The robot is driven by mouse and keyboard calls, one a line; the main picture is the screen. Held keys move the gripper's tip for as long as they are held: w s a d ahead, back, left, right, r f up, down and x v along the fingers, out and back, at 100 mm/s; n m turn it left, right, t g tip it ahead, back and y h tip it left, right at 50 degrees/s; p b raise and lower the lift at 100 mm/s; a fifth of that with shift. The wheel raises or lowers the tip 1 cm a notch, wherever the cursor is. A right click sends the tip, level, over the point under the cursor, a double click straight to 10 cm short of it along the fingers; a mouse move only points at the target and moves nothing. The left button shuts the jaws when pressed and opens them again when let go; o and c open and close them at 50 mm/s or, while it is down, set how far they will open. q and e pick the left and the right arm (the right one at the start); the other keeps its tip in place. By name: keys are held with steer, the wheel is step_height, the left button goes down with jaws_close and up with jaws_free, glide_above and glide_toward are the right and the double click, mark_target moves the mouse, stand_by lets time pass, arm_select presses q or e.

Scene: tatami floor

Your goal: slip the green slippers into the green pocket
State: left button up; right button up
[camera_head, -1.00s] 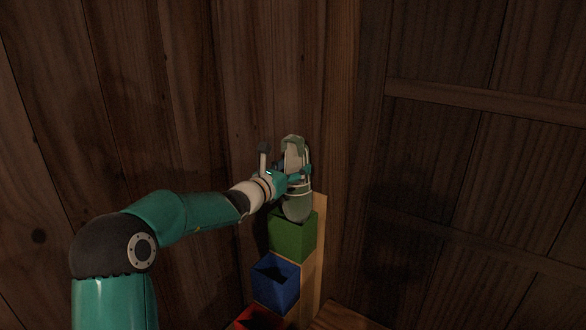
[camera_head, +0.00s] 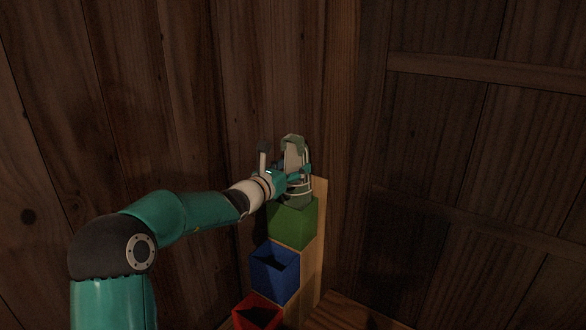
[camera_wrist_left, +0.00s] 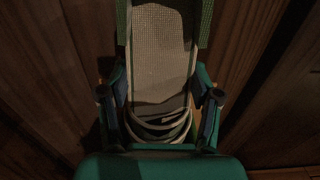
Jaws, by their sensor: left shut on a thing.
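The green slippers (camera_head: 294,153), with pale beige soles and green trim, stand upright in my left gripper (camera_head: 291,179). The gripper is shut around their middle. The green pocket (camera_head: 293,226) is directly below, and the slippers' lower end is at its mouth, hidden by the pocket's front wall, so it appears to be inside. In the left wrist view the beige woven sole (camera_wrist_left: 160,50) runs upward between the two fingers (camera_wrist_left: 160,100), with pale curved bands low down between them. My right gripper is not in view.
A blue pocket (camera_head: 274,279) and a red pocket (camera_head: 257,314) sit below the green one on the same pale wooden board (camera_head: 314,250). Dark plank walls (camera_head: 160,80) stand behind, with a horizontal rail (camera_head: 490,70) at right.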

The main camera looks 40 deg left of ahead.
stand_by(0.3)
arm_select(q)
steer(key=o, duration=1.3)
steer(key=s, duration=1.2)
steer(key=shift+d+f, duration=0.1)
steer(key=shift+d, duration=0.25)
steer(key=shift+s, duration=0.1)
